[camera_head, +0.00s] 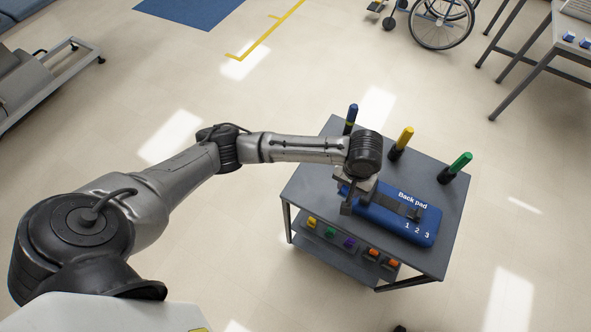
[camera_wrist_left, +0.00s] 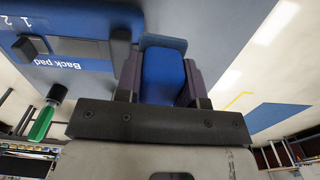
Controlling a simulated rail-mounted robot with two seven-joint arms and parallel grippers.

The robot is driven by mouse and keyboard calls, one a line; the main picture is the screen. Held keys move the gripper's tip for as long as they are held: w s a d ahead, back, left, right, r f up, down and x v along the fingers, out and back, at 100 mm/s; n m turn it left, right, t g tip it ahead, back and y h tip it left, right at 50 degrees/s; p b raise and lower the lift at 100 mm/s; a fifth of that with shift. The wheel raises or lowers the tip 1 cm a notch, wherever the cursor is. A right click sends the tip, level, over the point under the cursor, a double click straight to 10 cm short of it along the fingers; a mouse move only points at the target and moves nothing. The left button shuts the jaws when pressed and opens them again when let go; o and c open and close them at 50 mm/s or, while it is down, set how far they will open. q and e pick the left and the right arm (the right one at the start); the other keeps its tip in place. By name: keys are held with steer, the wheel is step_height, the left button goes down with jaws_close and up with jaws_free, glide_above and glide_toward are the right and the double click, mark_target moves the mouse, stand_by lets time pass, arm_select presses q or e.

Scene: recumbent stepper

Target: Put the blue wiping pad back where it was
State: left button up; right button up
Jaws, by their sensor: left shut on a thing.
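The blue wiping pad (camera_wrist_left: 163,74) shows as a blue block between the two dark fingers in the left wrist view. My left gripper (camera_head: 357,193) is shut on it, over the grey table at the left end of the back pad; the fingers also show in the wrist view (camera_wrist_left: 161,80). The blue back pad (camera_head: 408,222), marked "Back pad" and 1 2 3, lies on the table with a dark strip across it. In the head view the gripper mostly hides the wiping pad, and I cannot tell whether it touches anything below. My right gripper is not in view.
The grey two-level table (camera_head: 452,235) carries upright blue (camera_head: 351,117), yellow (camera_head: 402,140) and green (camera_head: 457,167) handled items behind the back pad. Several coloured pieces sit on the lower shelf (camera_head: 333,262). A wheelchair (camera_head: 440,22) stands far back. The floor around is open.

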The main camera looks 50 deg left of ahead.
arm_select(q)
steer(key=b, duration=0.2)
glide_above(314, 179)
step_height(314, 179, down, 7)
steer(key=shift+w+f, duration=0.1)
steer(key=shift+f+b, duration=0.8)
steer(key=shift+f, duration=1.2)
steer(key=o, duration=0.9)
steer(key=shift+f, duration=0.1)
